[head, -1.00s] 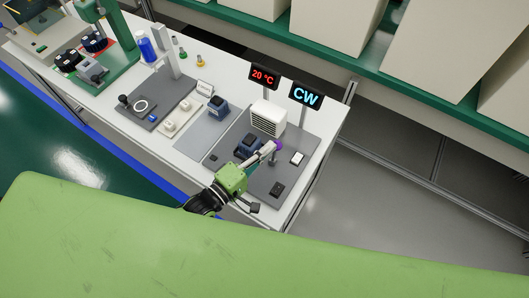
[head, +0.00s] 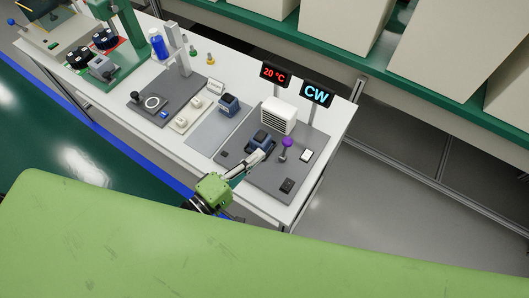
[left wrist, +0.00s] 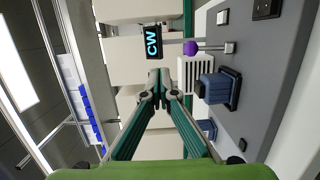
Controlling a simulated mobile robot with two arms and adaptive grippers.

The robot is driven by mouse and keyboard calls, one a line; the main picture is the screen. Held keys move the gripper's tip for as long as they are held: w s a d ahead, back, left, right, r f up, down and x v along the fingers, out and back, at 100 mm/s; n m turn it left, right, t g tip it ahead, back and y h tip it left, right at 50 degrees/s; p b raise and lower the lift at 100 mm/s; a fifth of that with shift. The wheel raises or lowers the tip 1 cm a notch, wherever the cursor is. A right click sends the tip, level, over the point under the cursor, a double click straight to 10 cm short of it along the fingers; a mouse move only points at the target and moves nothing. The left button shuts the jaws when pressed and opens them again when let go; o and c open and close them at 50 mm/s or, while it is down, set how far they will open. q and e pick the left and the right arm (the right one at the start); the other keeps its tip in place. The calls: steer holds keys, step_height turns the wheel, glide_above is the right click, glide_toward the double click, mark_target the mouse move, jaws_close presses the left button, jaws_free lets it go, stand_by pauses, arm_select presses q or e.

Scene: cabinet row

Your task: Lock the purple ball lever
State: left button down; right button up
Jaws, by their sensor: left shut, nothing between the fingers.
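The purple ball lever (head: 287,142) stands on the dark grey panel (head: 293,169) at the right end of the table. Its ball sits at the top of a short grey shaft that rises from the panel. In the left wrist view the purple ball (left wrist: 190,48) shows at the upper right, its shaft running right to a small grey mount. My left gripper (head: 261,154) is shut and empty, left of the lever and apart from it, near a dark blue block. Its closed fingers show in the left wrist view (left wrist: 160,90). My right gripper is not in view.
A white vented box (head: 279,115), a "20 °C" display (head: 275,73) and a "CW" display (head: 317,93) stand behind. A white switch (head: 306,156) and a dark socket (head: 287,186) are on the panel. A blue block (head: 229,103) stands further left.

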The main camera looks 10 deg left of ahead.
arm_select(q)
steer(key=s+a, duration=0.1)
steer(key=s+a+r, duration=0.1)
steer(key=shift+s+r, duration=0.3)
steer(key=shift+s, duration=0.05)
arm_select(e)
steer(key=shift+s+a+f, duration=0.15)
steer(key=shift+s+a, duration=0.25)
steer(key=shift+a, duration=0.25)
arm_select(q)
steer(key=shift+d, duration=0.1)
